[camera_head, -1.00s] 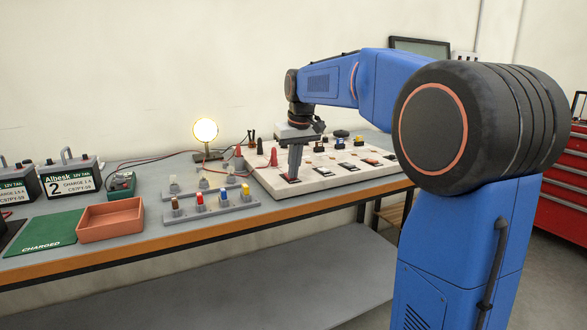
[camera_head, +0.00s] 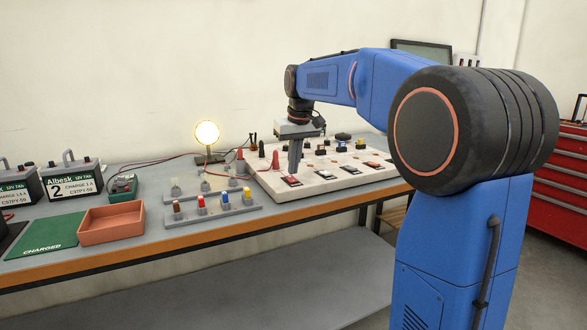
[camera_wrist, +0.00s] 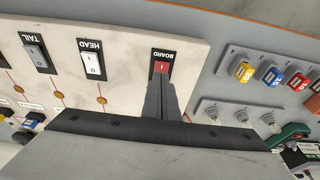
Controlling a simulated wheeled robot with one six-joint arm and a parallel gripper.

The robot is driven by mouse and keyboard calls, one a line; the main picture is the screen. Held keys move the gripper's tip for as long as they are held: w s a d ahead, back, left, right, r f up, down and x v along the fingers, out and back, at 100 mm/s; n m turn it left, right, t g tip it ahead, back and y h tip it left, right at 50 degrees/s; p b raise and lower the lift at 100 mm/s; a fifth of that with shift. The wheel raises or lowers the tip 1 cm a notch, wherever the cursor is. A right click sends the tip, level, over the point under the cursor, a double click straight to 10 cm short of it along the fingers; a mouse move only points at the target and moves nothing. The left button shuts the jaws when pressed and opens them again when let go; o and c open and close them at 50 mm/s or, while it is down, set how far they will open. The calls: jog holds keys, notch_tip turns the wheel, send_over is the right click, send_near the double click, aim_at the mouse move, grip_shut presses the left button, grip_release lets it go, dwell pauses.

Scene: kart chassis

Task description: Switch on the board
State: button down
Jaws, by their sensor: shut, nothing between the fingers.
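The white board panel (camera_head: 333,185) lies on the bench and carries several switches. The red BOARD switch (camera_head: 291,181) is at its front left corner; in the wrist view the red rocker (camera_wrist: 161,67) sits below its BOARD label. My gripper (camera_head: 294,172) is shut and empty, pointing down just over the BOARD switch. In the wrist view its fingertips (camera_wrist: 160,82) cover the near part of that switch. I cannot tell whether they touch it, or which way the rocker is tipped. The white HEAD switch (camera_wrist: 91,66) and grey TAIL switch (camera_wrist: 38,58) are beside it.
A lit round lamp (camera_head: 207,132) stands behind the panel's left end. A grey holder with coloured fuses (camera_head: 213,209) is left of the panel. A terracotta tray (camera_head: 111,226), a green mat (camera_head: 42,238) and a battery (camera_head: 70,185) are farther left.

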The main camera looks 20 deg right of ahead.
jog(key=s+v, duration=0.1)
jog(key=v, duration=1.1)
jog(key=shift+s, duration=0.5)
jog(key=shift+d, duration=0.1)
jog(key=s+a+f+t, duration=0.1)
jog(key=s+a+f, duration=0.2)
jog(key=s+f, duration=1.2)
jog(key=s+a+f+t, duration=0.1)
jog(key=s+a+f, duration=0.2)
jog(key=s+f, duration=1.2)
jog(key=s, duration=0.2)
jog(key=shift+s+f, duration=0.3)
jog(key=shift+s, duration=0.05)
